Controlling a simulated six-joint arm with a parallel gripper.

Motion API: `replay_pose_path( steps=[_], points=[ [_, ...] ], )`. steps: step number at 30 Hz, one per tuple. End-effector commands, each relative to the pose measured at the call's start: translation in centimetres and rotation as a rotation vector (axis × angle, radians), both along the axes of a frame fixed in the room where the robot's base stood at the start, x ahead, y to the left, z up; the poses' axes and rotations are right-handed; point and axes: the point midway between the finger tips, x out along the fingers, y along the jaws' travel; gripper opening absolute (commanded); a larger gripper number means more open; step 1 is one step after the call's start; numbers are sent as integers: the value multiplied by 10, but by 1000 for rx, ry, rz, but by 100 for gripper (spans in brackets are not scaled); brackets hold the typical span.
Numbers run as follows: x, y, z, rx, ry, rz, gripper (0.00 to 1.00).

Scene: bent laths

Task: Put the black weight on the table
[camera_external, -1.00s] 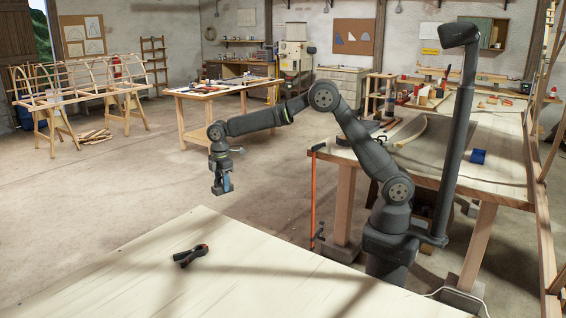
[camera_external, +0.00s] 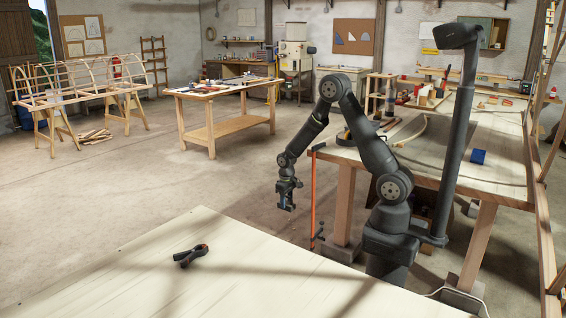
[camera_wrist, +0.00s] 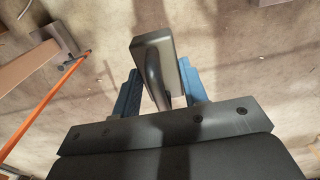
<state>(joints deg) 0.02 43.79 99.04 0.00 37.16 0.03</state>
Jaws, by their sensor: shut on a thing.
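My gripper (camera_external: 287,207) hangs over the floor, beyond the back edge of the pale front table and left of the workbench. In the wrist view its blue fingers (camera_wrist: 160,92) are shut on the black weight (camera_wrist: 153,48), a dark block with a lighter grey side and a handle-like part between the fingers. In the external view the weight is too small and dark to make out clearly. The pale front table (camera_external: 120,275) and the workbench at right (camera_external: 440,168) both have bare surface.
A black clamp with reddish tips (camera_external: 190,255) lies on the front table. An orange bar clamp (camera_external: 313,200) stands upright close to the right of my gripper, by the workbench leg (camera_external: 344,205). The workbench carries a bent lath (camera_external: 412,131) and a blue object (camera_external: 478,157).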

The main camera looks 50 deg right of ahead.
Motion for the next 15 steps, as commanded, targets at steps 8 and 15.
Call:
replay_pose_path(
  steps=[8, 15],
  points=[
    [2, -6, 3, 0, -3, -31, 0],
    [9, -63, 22, 0, -5, -318, 0]
  ],
)
